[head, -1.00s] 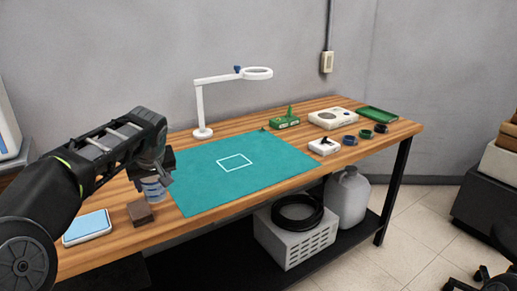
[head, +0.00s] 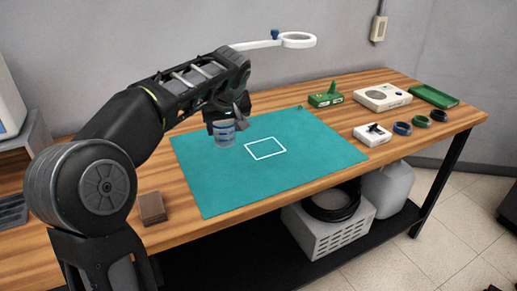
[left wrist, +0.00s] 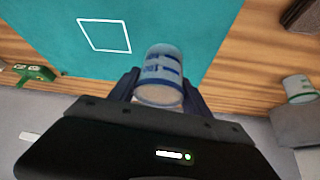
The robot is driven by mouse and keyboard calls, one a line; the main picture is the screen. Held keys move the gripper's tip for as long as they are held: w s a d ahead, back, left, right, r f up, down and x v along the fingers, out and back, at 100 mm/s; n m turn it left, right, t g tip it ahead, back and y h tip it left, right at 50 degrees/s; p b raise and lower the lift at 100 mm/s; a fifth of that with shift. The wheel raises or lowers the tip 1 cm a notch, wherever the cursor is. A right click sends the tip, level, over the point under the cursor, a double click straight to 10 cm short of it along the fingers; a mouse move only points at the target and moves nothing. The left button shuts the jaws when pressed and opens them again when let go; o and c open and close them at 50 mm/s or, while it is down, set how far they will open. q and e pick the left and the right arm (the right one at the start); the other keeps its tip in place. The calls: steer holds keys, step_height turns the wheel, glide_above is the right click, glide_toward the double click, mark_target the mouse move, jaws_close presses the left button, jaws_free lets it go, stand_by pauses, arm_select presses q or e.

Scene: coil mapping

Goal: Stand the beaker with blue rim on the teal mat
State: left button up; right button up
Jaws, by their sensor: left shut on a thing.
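The beaker with blue rim (head: 224,133) is clear with blue bands. My left gripper (head: 223,122) is shut on it and holds it roughly upright over the left part of the teal mat (head: 225,190). It is left of the white square outline (head: 266,148) on the mat. The gap between beaker and mat is hard to judge. In the left wrist view the beaker (left wrist: 162,75) sits between the dark fingers, with the mat (left wrist: 190,25) beyond it. My right gripper is not in view.
A brown block (head: 152,208) lies left of the mat. A magnifier lamp (head: 297,40) rises behind. Green and white devices, dark rings and a green tray (head: 433,96) stand at the right. Another beaker with a greenish rim (left wrist: 299,88) shows in the left wrist view.

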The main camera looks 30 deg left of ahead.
mark_target(225, 144)
arm_select(q)
step_height(225, 144, down, 6)
steer(key=shift+r, duration=0.1)
steer(key=shift+s+f+b, duration=0.1)
steer(key=shift+f+b, duration=0.25)
steer(key=shift+f, duration=1.6)
steer(key=shift+f, duration=0.2)
steer(key=o, duration=1.5)
steer(key=shift+r, duration=0.15)
steer(key=shift+r, duration=0.2)
steer(key=v, duration=1.1)
steer(key=shift+s+d+r, duration=0.2)
steer(key=shift+r, duration=0.1)
